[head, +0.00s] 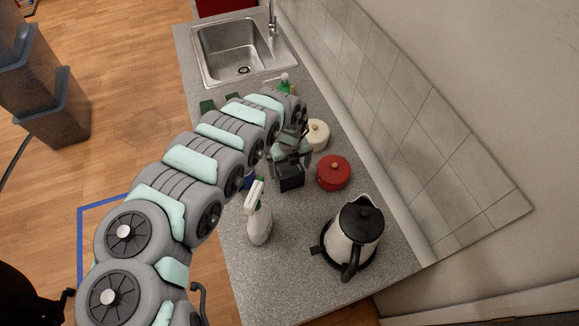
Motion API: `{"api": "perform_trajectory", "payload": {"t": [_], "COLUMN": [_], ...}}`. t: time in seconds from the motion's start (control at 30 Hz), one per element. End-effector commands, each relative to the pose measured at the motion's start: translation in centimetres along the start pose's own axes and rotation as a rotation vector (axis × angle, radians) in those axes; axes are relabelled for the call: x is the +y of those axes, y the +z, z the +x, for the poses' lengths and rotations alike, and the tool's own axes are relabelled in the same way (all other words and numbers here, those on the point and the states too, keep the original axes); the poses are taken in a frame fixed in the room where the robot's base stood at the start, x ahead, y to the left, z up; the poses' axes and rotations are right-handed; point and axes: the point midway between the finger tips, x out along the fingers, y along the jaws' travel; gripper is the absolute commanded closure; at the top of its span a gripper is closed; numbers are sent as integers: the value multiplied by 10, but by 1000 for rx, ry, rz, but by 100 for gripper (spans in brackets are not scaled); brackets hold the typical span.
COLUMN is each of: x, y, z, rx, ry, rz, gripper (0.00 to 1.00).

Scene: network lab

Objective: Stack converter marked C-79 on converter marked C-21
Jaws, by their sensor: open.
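My gripper (290,160) is at the end of my arm, over the middle of the grey counter, and is open. A small black box (291,180) shows directly at its fingers; I cannot tell whether the fingers touch it. Two dark green pieces (207,106) show behind my arm near the sink, partly hidden. No C-79 or C-21 marking is readable, so I cannot tell which things are the converters.
A red lidded pot (333,172) stands close right of my gripper, with a cream pot (318,135) behind it. A white spray bottle (259,219) and a kettle (356,234) stand nearer the front. A green bottle (285,84) stands by the sink (238,50).

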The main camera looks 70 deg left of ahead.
Motion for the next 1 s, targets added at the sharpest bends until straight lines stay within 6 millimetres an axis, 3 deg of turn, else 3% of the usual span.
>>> {"api": "perform_trajectory", "payload": {"t": [0.17, 0.37, 0.8, 1.0], "x": [0, 1, 1, 0], "y": [0, 2, 2, 1], "z": [-1, -17, -101, -121], "rx": [0, -3, -3, -3], "ry": [0, 0, 0, -1], "rz": [0, -1, -1, 0], "gripper": [0, 0, 0, 0]}}
